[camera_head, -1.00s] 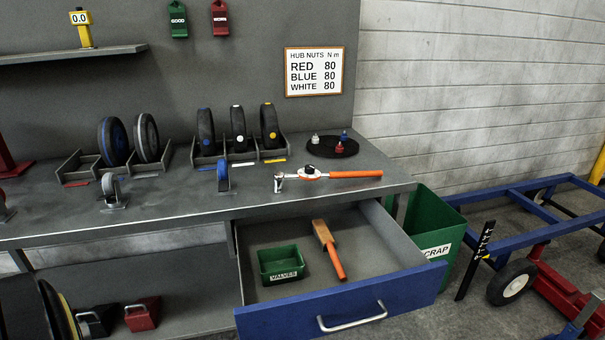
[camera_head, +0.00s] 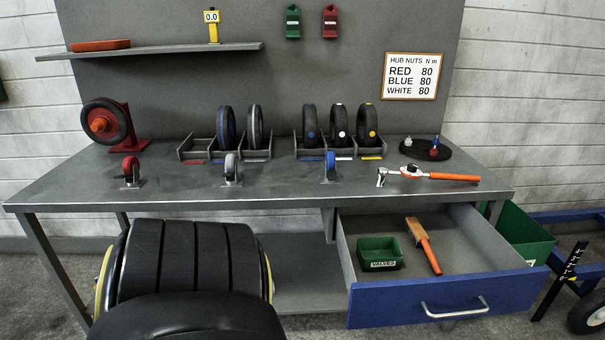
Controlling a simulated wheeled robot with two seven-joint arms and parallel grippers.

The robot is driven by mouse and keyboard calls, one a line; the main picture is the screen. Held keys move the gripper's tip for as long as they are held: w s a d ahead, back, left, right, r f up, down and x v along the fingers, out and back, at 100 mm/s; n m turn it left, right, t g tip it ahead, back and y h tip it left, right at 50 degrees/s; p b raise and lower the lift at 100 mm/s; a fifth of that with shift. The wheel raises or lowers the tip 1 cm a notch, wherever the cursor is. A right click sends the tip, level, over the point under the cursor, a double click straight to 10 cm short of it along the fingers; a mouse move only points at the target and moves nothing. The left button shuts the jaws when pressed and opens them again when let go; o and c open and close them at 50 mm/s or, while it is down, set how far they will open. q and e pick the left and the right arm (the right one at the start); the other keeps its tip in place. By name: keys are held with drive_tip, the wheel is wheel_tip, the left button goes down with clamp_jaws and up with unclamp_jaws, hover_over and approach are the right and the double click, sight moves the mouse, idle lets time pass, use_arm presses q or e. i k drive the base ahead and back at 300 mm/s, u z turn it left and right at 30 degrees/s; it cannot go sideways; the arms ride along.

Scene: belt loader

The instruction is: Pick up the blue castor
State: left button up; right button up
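The blue castor (camera_head: 331,166) stands upright on the grey workbench (camera_head: 270,190), near its front edge and in front of the wheel racks. A white or grey castor (camera_head: 231,168) and a red castor (camera_head: 131,171) stand to its left along the same front strip. Neither of my grippers shows in the head view, so nothing of mine is near the castor in this picture.
A torque wrench (camera_head: 430,175) lies right of the blue castor. Wheel racks (camera_head: 310,149) stand behind it. The blue-fronted drawer (camera_head: 440,300) is open below, holding a green valves box (camera_head: 380,254) and a brush (camera_head: 424,246). A green scrap bin (camera_head: 525,235) stands at right.

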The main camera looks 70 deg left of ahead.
sight(330, 160)
drive_tip(key=k, duration=0.65)
drive_tip(key=u, duration=2.3)
